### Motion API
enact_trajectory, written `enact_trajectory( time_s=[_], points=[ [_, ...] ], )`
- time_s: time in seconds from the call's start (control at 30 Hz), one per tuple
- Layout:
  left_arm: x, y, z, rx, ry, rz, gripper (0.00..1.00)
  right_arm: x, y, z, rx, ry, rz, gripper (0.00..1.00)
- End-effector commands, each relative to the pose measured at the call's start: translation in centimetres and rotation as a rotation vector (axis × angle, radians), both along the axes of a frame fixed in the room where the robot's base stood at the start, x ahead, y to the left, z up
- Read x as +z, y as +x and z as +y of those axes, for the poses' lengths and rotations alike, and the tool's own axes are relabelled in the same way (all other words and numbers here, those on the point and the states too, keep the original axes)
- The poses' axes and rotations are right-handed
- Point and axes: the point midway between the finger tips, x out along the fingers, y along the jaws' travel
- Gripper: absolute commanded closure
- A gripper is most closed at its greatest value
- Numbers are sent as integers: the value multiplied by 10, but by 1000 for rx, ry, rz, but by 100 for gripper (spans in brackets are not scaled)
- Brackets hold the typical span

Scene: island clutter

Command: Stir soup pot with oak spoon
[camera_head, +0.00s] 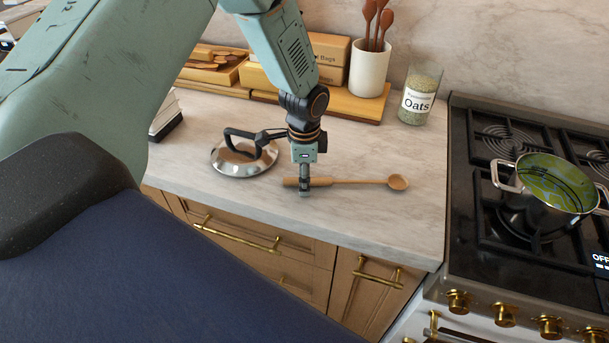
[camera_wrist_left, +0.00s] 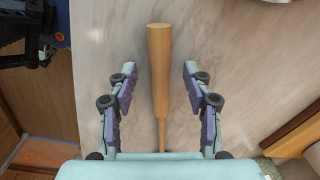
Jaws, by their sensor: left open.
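The oak spoon (camera_head: 350,182) lies on the marble counter, its round bowl to the right and its thick handle end to the left. My left gripper (camera_head: 304,188) is lowered over the handle. In the left wrist view the spoon handle (camera_wrist_left: 159,75) runs between the two open fingers of my left gripper (camera_wrist_left: 158,88), with a gap on each side. The soup pot (camera_head: 546,190), a steel pot with green soup in it, stands on the stove at the right. My right gripper is not in view.
A pot lid (camera_head: 243,160) with a black handle lies left of the spoon. An oats jar (camera_head: 419,95) and a white utensil crock (camera_head: 369,68) stand at the back. The black stove (camera_head: 470,228) adjoins the counter. Counter right of the spoon is clear.

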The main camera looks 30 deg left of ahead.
Motion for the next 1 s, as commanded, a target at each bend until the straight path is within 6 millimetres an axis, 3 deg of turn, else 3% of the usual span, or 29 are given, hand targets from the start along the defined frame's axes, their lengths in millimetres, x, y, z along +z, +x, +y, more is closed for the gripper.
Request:
enact_trajectory(
  time_s=[0.43,1.0],
  points=[
    [2,0,0,0,0,0,50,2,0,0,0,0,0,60],
    [31,-1,-1,0,0,0,50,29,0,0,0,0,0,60]
  ],
)
